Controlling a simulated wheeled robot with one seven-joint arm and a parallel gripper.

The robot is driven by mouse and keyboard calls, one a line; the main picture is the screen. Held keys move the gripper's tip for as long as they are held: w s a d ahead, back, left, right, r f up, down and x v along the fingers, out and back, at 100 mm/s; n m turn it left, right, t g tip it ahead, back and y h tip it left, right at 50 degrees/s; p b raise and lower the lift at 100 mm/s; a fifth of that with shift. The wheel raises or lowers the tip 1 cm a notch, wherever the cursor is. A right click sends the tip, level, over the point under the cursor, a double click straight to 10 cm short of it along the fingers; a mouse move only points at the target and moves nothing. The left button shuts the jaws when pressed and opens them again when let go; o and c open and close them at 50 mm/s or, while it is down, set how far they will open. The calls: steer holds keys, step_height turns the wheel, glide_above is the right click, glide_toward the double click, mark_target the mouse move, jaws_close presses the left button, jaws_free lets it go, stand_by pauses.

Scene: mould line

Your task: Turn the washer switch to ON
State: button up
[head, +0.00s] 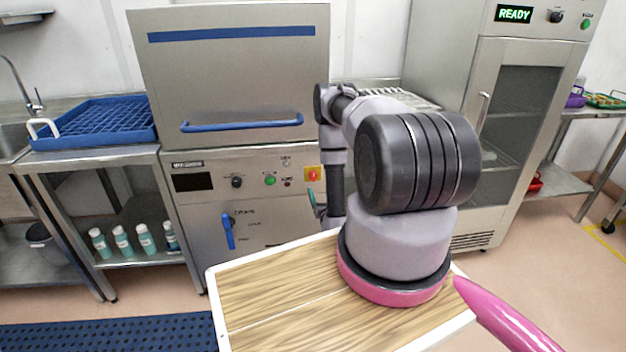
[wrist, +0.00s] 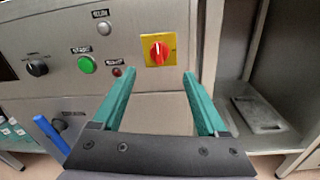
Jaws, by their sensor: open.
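The washer (head: 238,200) is a steel machine with a blue-handled hood. A red rotary switch on a yellow plate (head: 312,174) sits at the right of its front panel. In the wrist view the red switch (wrist: 159,52) is near the top centre, its grip looking roughly upright; its markings are too small to read. My gripper (wrist: 160,74) is open and empty, its green fingers spread below and to either side of the switch, apart from it. In the head view one green finger (head: 311,199) shows just below the switch; the rest is hidden by my arm.
The panel also has a black knob (wrist: 37,68), a green button (wrist: 86,64), a red lamp (wrist: 117,72) and a blue lever (head: 228,231). The washer's display (head: 193,182) is dark. A blue rack (head: 95,122) stands left; a cabinet reading READY (head: 513,14) stands right.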

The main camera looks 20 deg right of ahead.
mark_target(314, 178)
steer(key=x, duration=1)
steer(key=shift+c, duration=0.3)
jaws_close()
